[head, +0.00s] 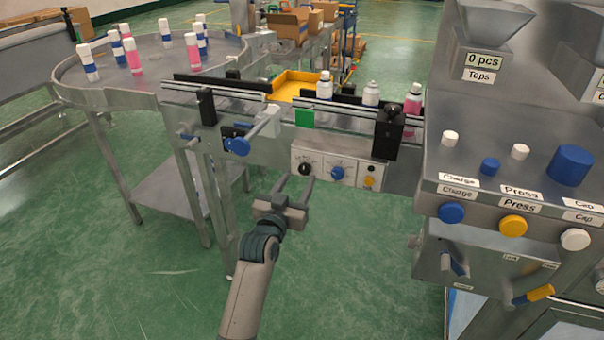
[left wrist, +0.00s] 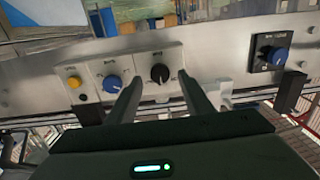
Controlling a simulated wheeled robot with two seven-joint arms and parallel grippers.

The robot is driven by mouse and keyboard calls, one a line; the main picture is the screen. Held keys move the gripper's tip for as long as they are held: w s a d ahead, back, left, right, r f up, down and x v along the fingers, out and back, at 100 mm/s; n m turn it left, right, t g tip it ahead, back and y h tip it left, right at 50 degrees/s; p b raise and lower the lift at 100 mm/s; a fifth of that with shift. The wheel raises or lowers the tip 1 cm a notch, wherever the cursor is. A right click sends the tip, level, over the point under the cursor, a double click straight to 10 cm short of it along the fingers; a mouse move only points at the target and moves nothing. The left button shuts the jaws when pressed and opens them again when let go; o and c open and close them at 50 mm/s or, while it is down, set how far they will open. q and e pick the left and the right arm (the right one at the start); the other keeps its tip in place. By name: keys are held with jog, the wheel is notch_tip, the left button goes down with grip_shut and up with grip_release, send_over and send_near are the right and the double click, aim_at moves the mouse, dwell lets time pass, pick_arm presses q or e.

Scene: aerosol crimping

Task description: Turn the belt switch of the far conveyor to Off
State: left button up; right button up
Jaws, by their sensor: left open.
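A grey control panel (head: 322,166) on the front of the conveyor carries a black knob (head: 304,168), a blue knob (head: 337,173) and a yellow button (head: 369,182). Their labels are too small to read, so I cannot tell which knob is the belt switch. My left gripper (head: 296,181) is open and empty, just in front of the panel. In the left wrist view the black knob (left wrist: 160,73) shows between the two fingertips, with no clear contact. My right gripper is out of view.
Another blue knob (head: 238,146) sits left of the panel, below the rail. Cans (head: 324,86) stand on the conveyor. A press station (head: 515,185) with several buttons stands close at the right. A round table (head: 130,85) holds bottles. Floor below the gripper is clear.

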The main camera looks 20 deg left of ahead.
aim_at(304, 171)
pick_arm(q)
jog(key=shift+w, duration=1.85)
jog(key=shift+d, duration=0.1)
jog(key=c, duration=1.1)
